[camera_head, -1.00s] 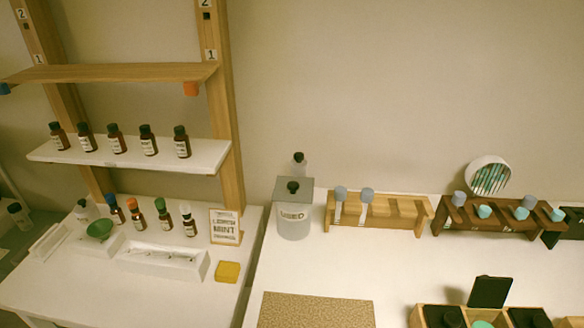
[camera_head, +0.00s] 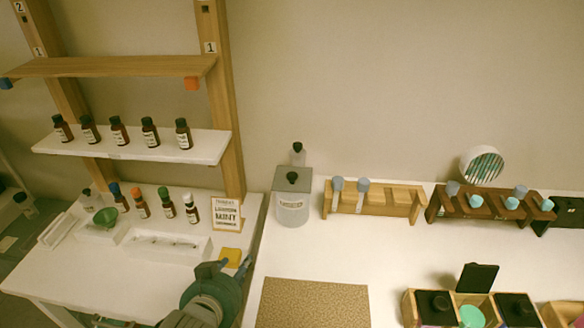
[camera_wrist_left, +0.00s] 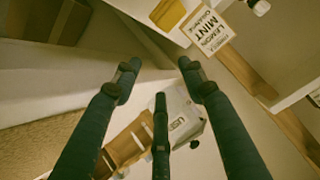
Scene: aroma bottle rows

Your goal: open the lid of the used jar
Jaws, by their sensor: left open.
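The used jar (camera_head: 292,209) is a grey-white container at the back of the right table. Its grey lid (camera_head: 278,183) with a black knob (camera_head: 292,178) sits on it. The jar also shows in the left wrist view (camera_wrist_left: 181,121), its label reading USED, partly hidden behind a dark bar of my gripper. My left gripper (camera_head: 236,262) is at the left table's right edge, in front of and left of the jar, apart from it. In the left wrist view its fingers (camera_wrist_left: 159,76) are spread, with nothing between them. My right gripper is not in view.
A yellow block (camera_head: 231,254) lies by my left gripper, near a lemon mint sign (camera_head: 227,213). A cork mat (camera_head: 315,300) lies in front.

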